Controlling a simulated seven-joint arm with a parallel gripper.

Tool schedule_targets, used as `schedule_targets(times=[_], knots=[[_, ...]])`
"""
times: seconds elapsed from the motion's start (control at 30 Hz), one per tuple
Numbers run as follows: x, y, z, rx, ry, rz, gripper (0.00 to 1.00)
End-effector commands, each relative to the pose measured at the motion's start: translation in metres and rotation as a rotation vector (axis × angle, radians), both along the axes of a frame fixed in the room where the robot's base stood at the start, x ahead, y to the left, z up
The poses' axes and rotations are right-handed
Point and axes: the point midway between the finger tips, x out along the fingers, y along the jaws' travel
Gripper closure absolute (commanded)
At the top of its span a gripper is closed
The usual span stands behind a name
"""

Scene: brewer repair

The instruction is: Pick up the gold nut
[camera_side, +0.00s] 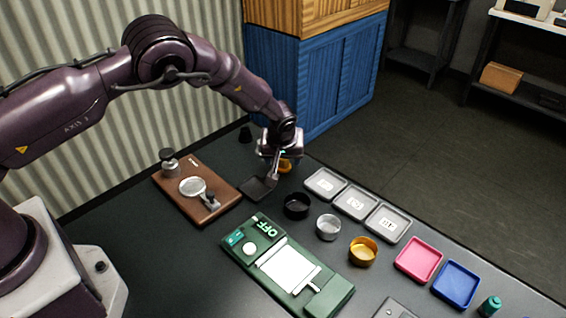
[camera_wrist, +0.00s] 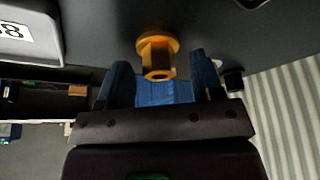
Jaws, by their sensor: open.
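The gold nut (camera_wrist: 157,55) is in the wrist view, near the top centre. It has a wide round flange and a narrower body with a hole in its end. In the side view the gold nut (camera_side: 287,165) shows partly behind my gripper, near the far edge of the table. My gripper (camera_side: 276,172) points down beside it and hides part of it. In the wrist view my open gripper (camera_wrist: 160,66) has one dark finger on each side of the nut, with gaps visible. I cannot tell how far the nut lies between the fingers in depth.
A dark square tray (camera_side: 258,188) lies just below my gripper. Black (camera_side: 296,206), silver (camera_side: 328,228) and gold (camera_side: 363,252) round cups stand nearer the camera. Grey labelled trays (camera_side: 356,202) lie to the right. A brown board (camera_side: 196,192) holds metal parts. A green unit (camera_side: 287,265) reads OFF.

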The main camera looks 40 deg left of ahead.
Motion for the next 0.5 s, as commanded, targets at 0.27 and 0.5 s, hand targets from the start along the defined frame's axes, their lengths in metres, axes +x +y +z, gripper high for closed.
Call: schedule_targets(times=[0.27, 0.5], knots=[[0.0019, 0.0013, -0.0059, -0.001, -0.001, 0.000, 0.40], [0.0017, 0.0014, -0.0057, 0.000, 0.000, 0.000, 0.84]])
